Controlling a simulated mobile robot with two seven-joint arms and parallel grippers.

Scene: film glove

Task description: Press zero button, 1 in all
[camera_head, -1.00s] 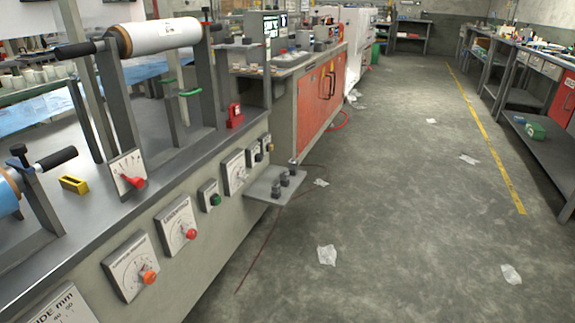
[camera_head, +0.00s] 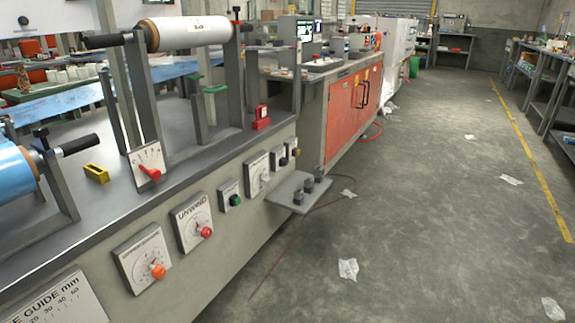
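No button with a readable "zero" label shows, so I cannot tell which one it is. On the machine's front panel are a green button (camera_head: 235,200) on a small plate, a red knob (camera_head: 206,232) on a dial plate marked "UNWIND", and an orange knob (camera_head: 158,271) on another dial plate. Farther along the panel is a pale dial plate (camera_head: 257,174) with small dark controls (camera_head: 283,160) beside it. A red lever (camera_head: 151,173) sits on a scale plate above the bench. Neither of my grippers is in view.
A bench top (camera_head: 105,215) carries a white film roll (camera_head: 180,34), a blue roll (camera_head: 14,175) and a yellow block (camera_head: 96,173). A small shelf (camera_head: 290,193) juts from the panel into the aisle. The floor (camera_head: 400,220) at right is open, with scattered plastic scraps (camera_head: 348,269).

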